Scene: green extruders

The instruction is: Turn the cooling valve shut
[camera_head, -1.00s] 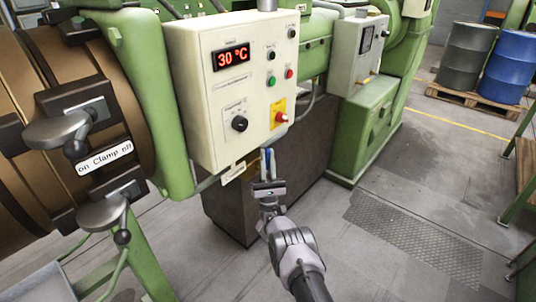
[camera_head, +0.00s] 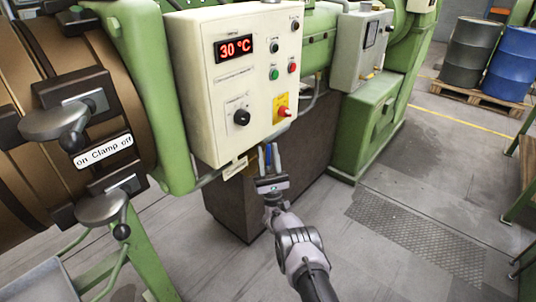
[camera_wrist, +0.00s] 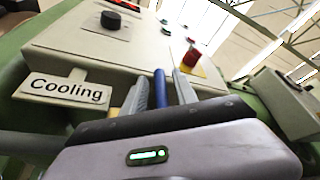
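The cooling valve shows as a narrow blue handle (camera_head: 268,157) below the control box. In the wrist view the blue handle (camera_wrist: 160,88) stands upright between my two grey fingertips. My gripper (camera_head: 269,160) reaches up from below, and in the wrist view its fingers (camera_wrist: 161,89) are parted, with narrow gaps on both sides of the handle. I see no clear contact. The white "Cooling" label (camera_wrist: 67,91) is left of my gripper, and it also shows in the head view (camera_head: 235,168). The valve body and the pipe behind my gripper are hidden.
The cream control box (camera_head: 207,130) overhangs just above my gripper, with a black knob (camera_head: 241,117) and a red switch (camera_head: 284,112). A brown block (camera_head: 318,140) stands behind. The clamp lever (camera_head: 58,121) is at left. Floor (camera_head: 380,265) at right is open.

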